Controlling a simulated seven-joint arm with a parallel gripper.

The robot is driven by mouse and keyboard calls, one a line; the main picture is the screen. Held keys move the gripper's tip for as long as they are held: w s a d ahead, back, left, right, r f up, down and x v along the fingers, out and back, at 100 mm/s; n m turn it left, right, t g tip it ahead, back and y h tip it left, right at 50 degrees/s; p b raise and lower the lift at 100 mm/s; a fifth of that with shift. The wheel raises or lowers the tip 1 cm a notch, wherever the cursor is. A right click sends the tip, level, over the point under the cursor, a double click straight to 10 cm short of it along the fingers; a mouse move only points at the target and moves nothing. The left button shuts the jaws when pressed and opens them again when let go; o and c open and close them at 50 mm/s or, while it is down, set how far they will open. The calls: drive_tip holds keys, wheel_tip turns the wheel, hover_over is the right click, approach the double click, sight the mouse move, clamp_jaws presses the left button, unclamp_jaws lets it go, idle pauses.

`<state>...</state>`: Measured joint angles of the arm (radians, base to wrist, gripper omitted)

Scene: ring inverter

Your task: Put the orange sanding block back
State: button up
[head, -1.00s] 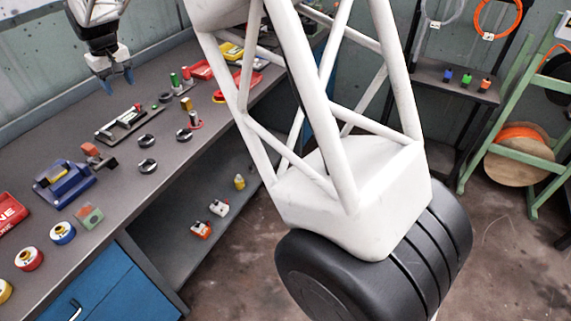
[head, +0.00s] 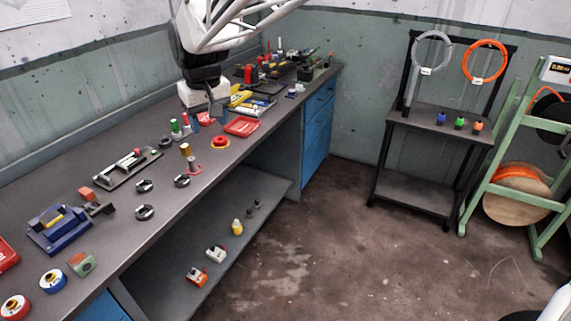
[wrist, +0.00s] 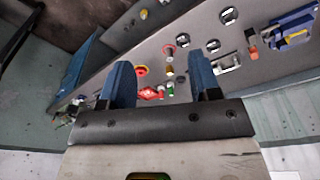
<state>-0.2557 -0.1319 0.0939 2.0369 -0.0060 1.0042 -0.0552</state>
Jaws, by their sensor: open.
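A small orange block (head: 87,194), which looks like the sanding block, is on the bench beside a dark grey piece (head: 99,207) and behind the blue vise-like fixture (head: 60,230). It also shows in the wrist view (wrist: 252,40), at the upper right. A second block with green and orange faces (head: 81,263) lies nearer the front edge. My gripper (head: 207,117) is above the far part of the bench, well away from both blocks. In the wrist view, its blue fingers (wrist: 162,80) are apart with nothing between them.
A red tray (head: 242,126), black rings (head: 144,212), upright coloured pieces and tape rolls (head: 53,281) crowd the bench (head: 120,250). A black rack (head: 445,116) and green spool stand (head: 480,170) are at the right. The floor between is clear.

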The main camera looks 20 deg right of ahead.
drive_tip(key=s+d+f+m, duration=0.1)
drive_tip(key=s+d+f, duration=0.1)
drive_tip(key=s+d, duration=0.3)
drive_tip(key=s+d+f+m, duration=0.1)
drive_tip(key=s+d, duration=0.4)
drive_tip(key=s, duration=0.9)
drive_tip(key=s+d+f+m+t, duration=0.1)
drive_tip(key=s+d+f, duration=0.3)
drive_tip(key=s, duration=0.6)
drive_tip(key=shift+d+m+h, duration=0.3)
drive_tip(key=shift+d+m, duration=0.1)
drive_tip(key=shift+d, duration=0.4)
